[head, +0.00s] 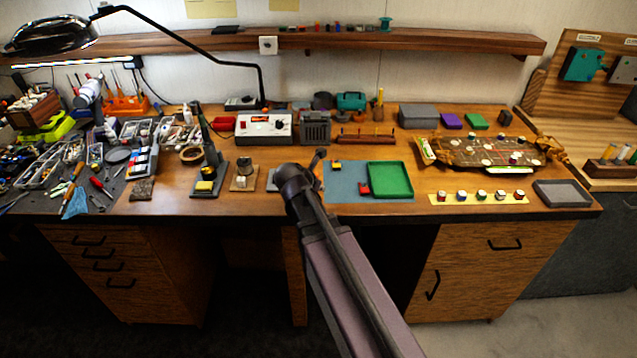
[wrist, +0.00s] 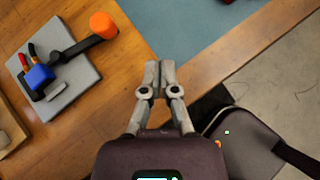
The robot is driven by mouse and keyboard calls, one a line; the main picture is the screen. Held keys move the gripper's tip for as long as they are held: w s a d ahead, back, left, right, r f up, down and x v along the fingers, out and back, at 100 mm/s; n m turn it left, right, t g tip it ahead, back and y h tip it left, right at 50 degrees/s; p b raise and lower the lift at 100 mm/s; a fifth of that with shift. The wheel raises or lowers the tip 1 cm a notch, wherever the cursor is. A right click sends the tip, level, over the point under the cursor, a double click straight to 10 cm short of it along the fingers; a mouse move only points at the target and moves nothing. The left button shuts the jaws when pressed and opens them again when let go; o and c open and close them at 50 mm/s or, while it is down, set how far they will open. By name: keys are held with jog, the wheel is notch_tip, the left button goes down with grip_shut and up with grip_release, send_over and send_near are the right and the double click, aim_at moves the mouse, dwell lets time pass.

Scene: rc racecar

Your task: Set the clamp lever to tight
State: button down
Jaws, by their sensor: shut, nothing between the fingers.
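The clamp fixture is a grey plate (wrist: 75,100) with a blue block (wrist: 40,77) and small red-tipped and dark handles on it, at the left of the wrist view. Its black clamp lever (wrist: 83,47) ends in an orange knob (wrist: 103,25) that reaches past the plate's upper right edge. My gripper (wrist: 160,72) is shut and empty, over the wooden table below and right of the knob, apart from it. In the head view, my arm hides most of the fixture; part of the grey plate (head: 271,180) shows left of the arm.
A blue-grey mat (head: 345,187) with a green tray (head: 390,180) lies to the right. Small fixtures with a yellow block (head: 205,186) and a pale block (head: 241,181) stand to the left. The table's front edge is close to my gripper.

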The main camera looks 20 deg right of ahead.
jog(key=s+r+p, duration=0.4)
jog(key=s+r, duration=0.1)
jog(key=shift+s+a+r, duration=0.15)
jog(key=shift+a, duration=0.25)
dwell(0.5)
jog(key=s+a+f+m+g+y, duration=0.2)
jog(key=s+m, duration=0.3)
jog(key=m, duration=0.8)
jog(key=s+a+f+m+g+y, duration=0.3)
jog(key=s+m+y, duration=0.2)
jog(key=m, duration=0.8)
jog(key=shift+s+f+g, duration=0.25)
jog(key=shift+s+g, duration=0.05)
jog(key=shift+s, duration=0.05)
jog(key=shift+s, duration=0.1)
dwell(0.4)
